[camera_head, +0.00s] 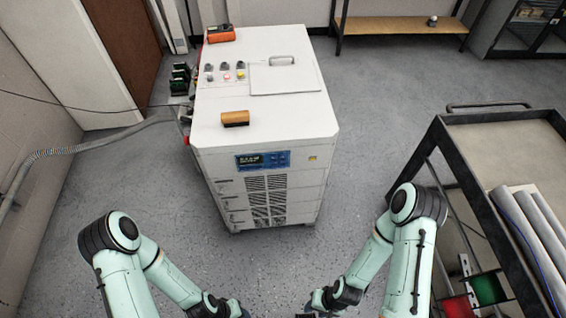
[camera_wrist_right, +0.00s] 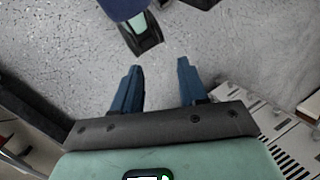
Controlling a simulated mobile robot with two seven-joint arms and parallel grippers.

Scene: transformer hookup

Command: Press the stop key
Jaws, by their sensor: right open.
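A white cabinet (camera_head: 263,125) stands ahead of me on the floor. Any key labels are too small to read. My right gripper (camera_head: 321,302) is low in front of the cabinet, away from the keys; the right wrist view shows its blue fingers (camera_wrist_right: 160,66) apart with nothing between them. My left gripper (camera_head: 228,309) is at the bottom edge, partly cut off, and its jaws are unclear.
A tan block (camera_head: 235,118) and an orange device (camera_head: 221,34) lie on the cabinet top, which also has a handled lid (camera_head: 284,78). A cart (camera_head: 497,150) with rolls stands at right. A bench (camera_head: 402,26) is at the back. Floor around the cabinet's front is clear.

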